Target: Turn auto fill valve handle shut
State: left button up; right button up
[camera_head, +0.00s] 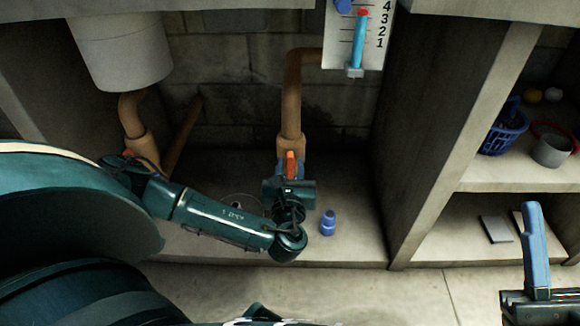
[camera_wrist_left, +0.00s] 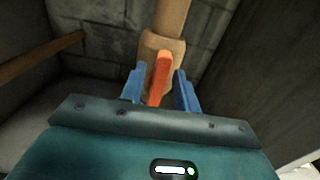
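The orange valve handle (camera_head: 291,164) sits on a copper-brown vertical pipe (camera_head: 291,105) in the middle bay. In the left wrist view the handle (camera_wrist_left: 160,76) stands upright between the two blue fingers of my left gripper (camera_wrist_left: 159,80). Narrow gaps show on both sides of the handle, so the fingers look open around it and not clamped. In the head view my left gripper (camera_head: 290,172) is at the handle and its wrist hides the lower pipe. My right gripper (camera_head: 537,245) is at the lower right; one blue finger shows clearly, and its opening cannot be judged.
Another pipe (camera_head: 134,125) with an orange part (camera_head: 128,154) is at the left, below a white cylinder (camera_head: 122,50). A blue bottle (camera_head: 328,222) stands right of my left wrist. A concrete divider (camera_head: 440,130) separates shelves with a blue basket (camera_head: 503,135) and a bucket (camera_head: 551,150).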

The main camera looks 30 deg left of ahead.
pick_arm(q)
grip_shut()
jog(key=shift+r+p, duration=0.1)
jog(key=shift+p, duration=0.25)
